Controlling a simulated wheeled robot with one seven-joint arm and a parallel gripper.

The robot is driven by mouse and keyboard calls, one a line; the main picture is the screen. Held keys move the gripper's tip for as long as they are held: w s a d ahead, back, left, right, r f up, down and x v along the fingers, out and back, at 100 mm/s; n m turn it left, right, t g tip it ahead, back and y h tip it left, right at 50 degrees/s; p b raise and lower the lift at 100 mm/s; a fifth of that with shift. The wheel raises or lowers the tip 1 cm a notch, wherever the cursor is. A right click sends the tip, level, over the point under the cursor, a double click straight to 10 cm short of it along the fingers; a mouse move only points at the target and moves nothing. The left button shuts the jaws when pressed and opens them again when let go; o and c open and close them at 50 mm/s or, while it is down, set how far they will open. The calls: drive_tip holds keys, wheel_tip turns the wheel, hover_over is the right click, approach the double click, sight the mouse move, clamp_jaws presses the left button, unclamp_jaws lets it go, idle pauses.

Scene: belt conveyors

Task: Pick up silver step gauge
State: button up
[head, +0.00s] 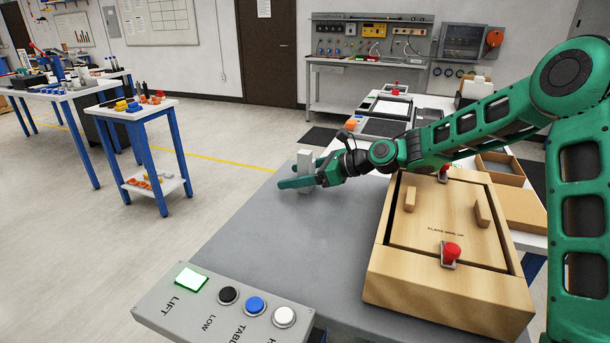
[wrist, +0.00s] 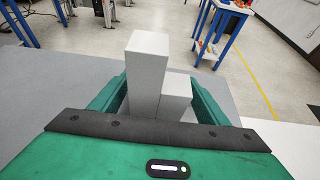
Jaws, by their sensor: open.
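The silver step gauge (head: 304,171) stands upright on the grey table, a light grey block with a tall part and a lower step. In the wrist view the step gauge (wrist: 148,72) rises between the two green fingers, with its lower step on the right. My gripper (head: 298,182) is open, with its fingers on either side of the gauge. The gripper also shows in the wrist view (wrist: 158,95). The gauge's base is partly hidden by the gripper body and a finger, and I cannot tell whether either finger touches it.
The grey table top (head: 262,235) is clear around the gauge. A wooden box (head: 450,285) with red knobs stands right of it. A button panel (head: 225,300) is at the front edge. A small blue-legged table (head: 150,150) stands apart on the left.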

drive_tip(key=shift+w+a+f, duration=0.15)
drive_tip(key=shift+a+f, duration=0.05)
drive_tip(key=shift+a, duration=0.2)
drive_tip(key=c, duration=1.4)
drive_tip(key=shift+o, duration=0.2)
drive_tip(key=shift+r, duration=0.2)
